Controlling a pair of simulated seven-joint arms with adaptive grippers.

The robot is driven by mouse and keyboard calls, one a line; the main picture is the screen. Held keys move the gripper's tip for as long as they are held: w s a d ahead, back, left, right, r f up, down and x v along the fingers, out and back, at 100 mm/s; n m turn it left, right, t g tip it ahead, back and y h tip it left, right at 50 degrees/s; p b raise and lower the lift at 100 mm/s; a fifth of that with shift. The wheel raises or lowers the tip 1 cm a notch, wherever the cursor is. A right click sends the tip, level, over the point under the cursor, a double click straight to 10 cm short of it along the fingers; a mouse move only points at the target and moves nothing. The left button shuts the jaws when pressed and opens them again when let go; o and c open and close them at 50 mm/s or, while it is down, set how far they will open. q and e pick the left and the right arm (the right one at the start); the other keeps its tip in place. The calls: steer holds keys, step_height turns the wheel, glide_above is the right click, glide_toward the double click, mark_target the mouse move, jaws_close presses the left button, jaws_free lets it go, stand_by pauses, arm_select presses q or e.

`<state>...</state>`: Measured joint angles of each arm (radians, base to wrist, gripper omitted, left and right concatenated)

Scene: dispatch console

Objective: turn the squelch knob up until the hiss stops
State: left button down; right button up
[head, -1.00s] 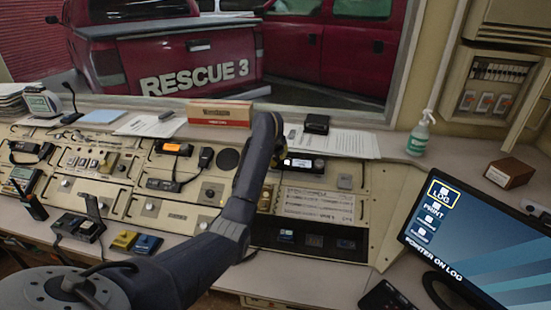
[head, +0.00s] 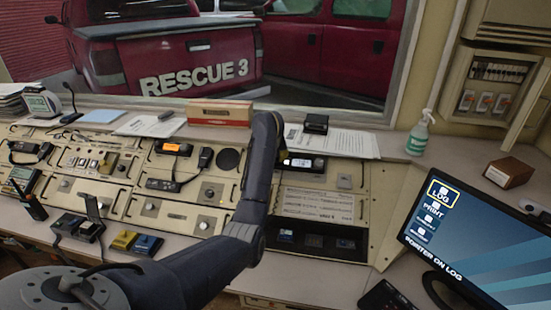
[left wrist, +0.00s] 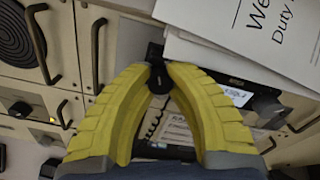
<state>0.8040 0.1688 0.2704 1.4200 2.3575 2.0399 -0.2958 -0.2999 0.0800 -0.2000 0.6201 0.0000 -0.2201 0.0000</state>
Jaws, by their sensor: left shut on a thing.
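A small black knob (left wrist: 158,82) is at the left end of a dark radio unit in the left wrist view. The unit's lit display (left wrist: 238,96) is to the right of the knob, its small text hard to read. In the head view this radio (head: 303,163) sits at the back of the console, and the knob is hidden by my arm. My left gripper (left wrist: 158,72) has ridged yellow fingers that meet at the tips around the knob, one on each side. In the head view the fingers are mostly hidden behind my dark wrist. My right gripper is in neither view.
White papers (left wrist: 245,30) lie close above the radio. A monitor (head: 470,235) reading "POINTER ON LOG" stands at the right. A spray bottle (head: 420,135) is on the back ledge.

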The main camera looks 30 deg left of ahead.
arm_select(q)
steer(key=shift+w+a+r+m, duration=0.1)
steer(key=shift+r+m, duration=0.05)
steer(key=shift+m, duration=0.9)
steer(key=shift+r+m, duration=0.15)
steer(key=shift+m, duration=0.9)
steer(key=shift+r, duration=0.1)
steer(key=c, duration=1.6)
jaws_free()
steer(key=shift+o, duration=0.7)
steer(key=shift+f, duration=0.25)
steer(key=v, duration=1.2)
steer(key=shift+r, duration=0.1)
